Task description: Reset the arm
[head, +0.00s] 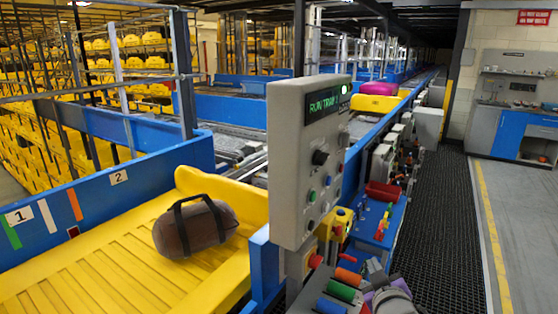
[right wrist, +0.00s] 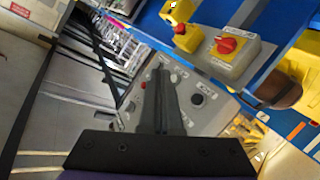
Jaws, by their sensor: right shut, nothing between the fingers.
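My right arm shows at the bottom of the head view, with grey and purple parts. My right gripper (head: 374,268) is low there, just right of the control box's lower end. In the right wrist view, the dark fingers of my right gripper (right wrist: 162,72) are together and hold nothing. Behind them is the face of the grey control box (right wrist: 205,100), with knobs and buttons; I cannot tell the exact gap. The control box (head: 300,160) stands upright in the middle of the head view, its display lit green. My left gripper is not in view.
A brown bag (head: 194,226) with dark handles lies on the yellow tray (head: 100,265) at left. A blue bench (head: 365,228) with tools and coloured cylinders (head: 341,291) is close to my right arm. A red switch (right wrist: 226,45) sits nearby. The dark floor mat (head: 440,220) is clear.

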